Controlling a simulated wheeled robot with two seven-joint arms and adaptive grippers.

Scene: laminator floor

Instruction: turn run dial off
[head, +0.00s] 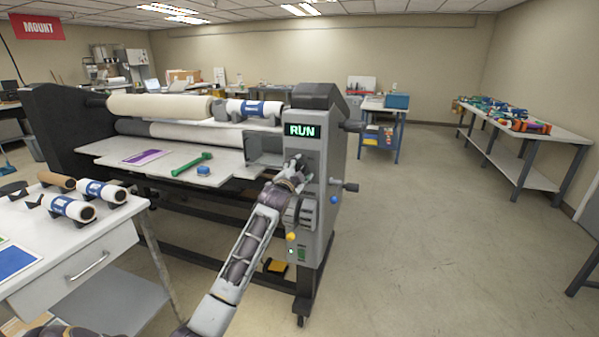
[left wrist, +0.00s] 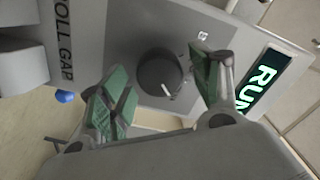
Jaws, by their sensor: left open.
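The run dial (left wrist: 160,74) is a dark round knob with a white pointer mark, on the grey panel of the laminator; in the head view it is hidden behind my gripper. A lit display (head: 302,131) above it reads RUN in green, and it also shows in the left wrist view (left wrist: 262,85). My left gripper (head: 296,167) is at the panel just below the display. In the left wrist view its green-padded fingers (left wrist: 160,88) are spread apart, one to each side of the dial. I cannot tell whether they touch it. My right gripper is not in view.
The laminator bed (head: 226,168) holds a green tool (head: 192,163), a blue round item (head: 203,170) and a purple sheet (head: 147,156). A crank handle (head: 345,187) sticks out of the panel's right side. A white table (head: 120,213) with rolls stands at left.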

